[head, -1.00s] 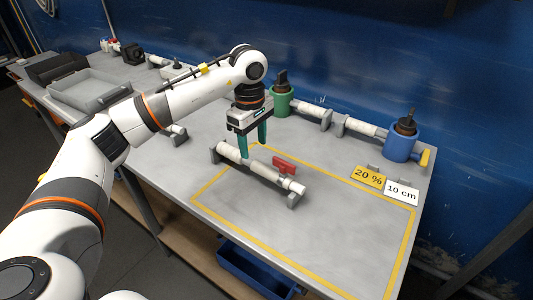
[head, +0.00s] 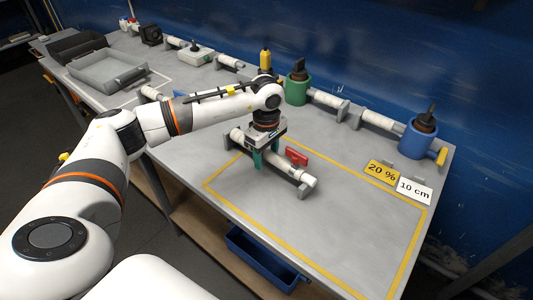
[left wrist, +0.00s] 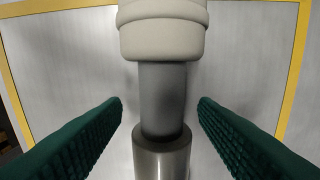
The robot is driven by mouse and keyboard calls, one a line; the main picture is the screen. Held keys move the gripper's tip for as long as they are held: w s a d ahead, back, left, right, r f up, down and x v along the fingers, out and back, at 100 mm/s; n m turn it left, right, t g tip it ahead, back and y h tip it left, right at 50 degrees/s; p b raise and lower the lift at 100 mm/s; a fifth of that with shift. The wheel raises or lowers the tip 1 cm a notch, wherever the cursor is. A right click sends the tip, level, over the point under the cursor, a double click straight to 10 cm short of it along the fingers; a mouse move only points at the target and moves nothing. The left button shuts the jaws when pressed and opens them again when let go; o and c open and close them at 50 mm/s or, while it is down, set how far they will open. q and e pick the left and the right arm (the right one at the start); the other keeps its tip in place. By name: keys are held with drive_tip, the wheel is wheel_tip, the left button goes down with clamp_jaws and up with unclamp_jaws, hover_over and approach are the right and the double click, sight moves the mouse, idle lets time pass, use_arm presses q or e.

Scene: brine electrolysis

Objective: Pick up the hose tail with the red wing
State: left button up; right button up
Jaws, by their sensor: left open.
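The hose tail (head: 305,178) is a whitish pipe piece with a red wing (head: 297,156), lying across grey supports inside the yellow outline on the table. My left gripper (head: 265,162) points down over its middle, left of the red wing, and hides part of it. In the left wrist view the open green fingers (left wrist: 160,106) stand on either side of the hose tail's grey neck (left wrist: 163,95), with gaps on both sides. A cream collar lies above the neck and a metal sleeve below it. The red wing is outside that view. My right gripper is not in view.
A green fitting (head: 297,88) and a blue fitting (head: 417,140) stand on a pipe line at the back. A yellow "20 %" card (head: 382,172) and a white "10 cm" card (head: 414,190) lie at the right. The outlined area in front of the hose tail is clear.

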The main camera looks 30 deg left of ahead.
use_arm(q)
drive_tip(key=shift+f, duration=0.8)
drive_tip(key=shift+r, duration=0.1)
drive_tip(key=c, duration=1.2)
